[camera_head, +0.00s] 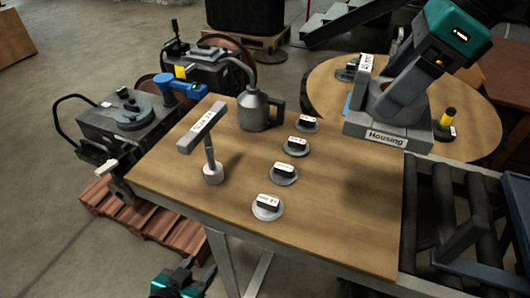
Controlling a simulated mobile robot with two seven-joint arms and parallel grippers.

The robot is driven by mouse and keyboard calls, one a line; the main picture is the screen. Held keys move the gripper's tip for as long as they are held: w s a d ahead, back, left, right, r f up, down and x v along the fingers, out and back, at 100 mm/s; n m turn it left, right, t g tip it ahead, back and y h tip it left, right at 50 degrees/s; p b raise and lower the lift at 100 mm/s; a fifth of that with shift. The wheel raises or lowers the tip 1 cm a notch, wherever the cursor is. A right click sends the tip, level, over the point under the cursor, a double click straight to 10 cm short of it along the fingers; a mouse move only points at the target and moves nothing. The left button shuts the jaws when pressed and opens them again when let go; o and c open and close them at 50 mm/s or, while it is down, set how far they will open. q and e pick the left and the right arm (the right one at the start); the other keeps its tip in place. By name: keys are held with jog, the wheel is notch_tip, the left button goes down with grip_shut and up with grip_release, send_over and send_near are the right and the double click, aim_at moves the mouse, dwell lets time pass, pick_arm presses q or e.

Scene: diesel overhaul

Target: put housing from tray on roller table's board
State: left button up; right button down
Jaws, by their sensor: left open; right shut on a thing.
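A grey block-shaped thing with the label "Housing" (387,138) stands at the far right corner of the wooden board, where it overlaps the round table. I cannot tell the housing's own edge from its tray. My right gripper (383,108) reaches down from the upper right and is shut on the grey housing; its fingertips are partly hidden. The roller table's wooden board (330,225) fills the middle, beside the dark rollers (440,215). My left gripper (195,274) is open and empty at the bottom edge, low in front of the board.
The board's right front part is clear. The round table (470,125) behind holds a yellow-and-black piece (447,120). Machinery (130,115) stands at left.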

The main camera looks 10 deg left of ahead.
pick_arm(q)
jog(key=shift+a, duration=0.25)
pick_arm(e)
jog(key=shift+w+a+r, duration=0.1)
jog(key=shift+a, duration=0.15)
jog(key=b, duration=0.1)
send_over(349, 203)
notch_tip(349, 203, down, 15)
jog(key=shift+w+a+f+b, duration=0.1)
jog(key=shift+f+b, duration=0.1)
jog(key=shift+f, duration=1.05)
jog(key=shift+w+f+b, duration=0.1)
jog(key=shift+f+b, duration=0.1)
jog(key=shift+f, duration=1.05)
pick_arm(q)
jog(key=shift+w+d+f, duration=0.25)
jog(key=shift+d+f, duration=0.15)
jog(key=shift+d, duration=0.05)
jog(key=shift+f, duration=0.1)
pick_arm(e)
jog(key=shift+f, duration=0.2)
pick_arm(q)
jog(key=shift+h, duration=0.3)
pick_arm(e)
jog(key=shift+c, duration=0.3)
grip_release()
jog(key=shift+s, duration=0.15)
